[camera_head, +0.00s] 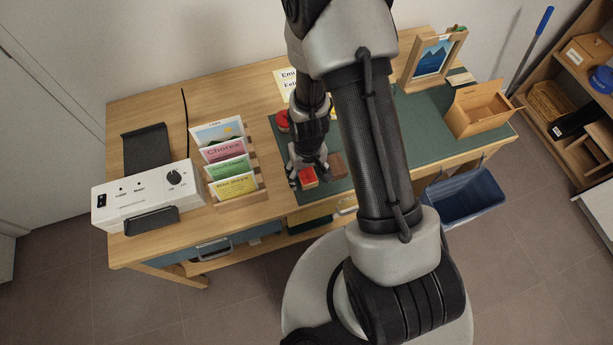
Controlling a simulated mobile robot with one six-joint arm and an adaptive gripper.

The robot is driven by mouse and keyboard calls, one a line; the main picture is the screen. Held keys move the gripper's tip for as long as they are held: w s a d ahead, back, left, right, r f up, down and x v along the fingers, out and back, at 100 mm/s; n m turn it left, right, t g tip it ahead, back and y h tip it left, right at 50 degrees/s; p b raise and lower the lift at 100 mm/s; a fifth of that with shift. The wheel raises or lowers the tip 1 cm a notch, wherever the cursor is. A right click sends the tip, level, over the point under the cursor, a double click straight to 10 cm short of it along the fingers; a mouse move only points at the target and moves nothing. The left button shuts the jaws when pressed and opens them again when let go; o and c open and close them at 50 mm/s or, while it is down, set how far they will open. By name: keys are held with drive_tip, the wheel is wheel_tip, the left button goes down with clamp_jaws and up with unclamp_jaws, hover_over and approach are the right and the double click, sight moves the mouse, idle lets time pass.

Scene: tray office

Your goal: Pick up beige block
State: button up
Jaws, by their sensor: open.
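My gripper (307,179) points down over the green mat (405,150) near the desk's front edge. Its fingers are open around or just above a small block (308,178) with a red top and a paler, tan front side. I cannot tell whether the fingers touch it. A brown block (338,166) lies just right of the gripper, apart from the red-topped one. Neither block is plainly beige in this view. A red round thing (282,121) sits farther back on the mat, partly hidden by my arm.
A card rack (240,195) stands left of the gripper, with a white control box (140,198) beyond it. An open cardboard box (480,110) and a picture frame (432,58) stand on the right. My arm hides the mat's middle.

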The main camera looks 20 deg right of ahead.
drive_tip(key=shift+c, duration=0.5)
drive_tip(key=c, duration=1)
drive_tip(key=shift+r, duration=0.15)
drive_tip(key=shift+c, duration=0.2)
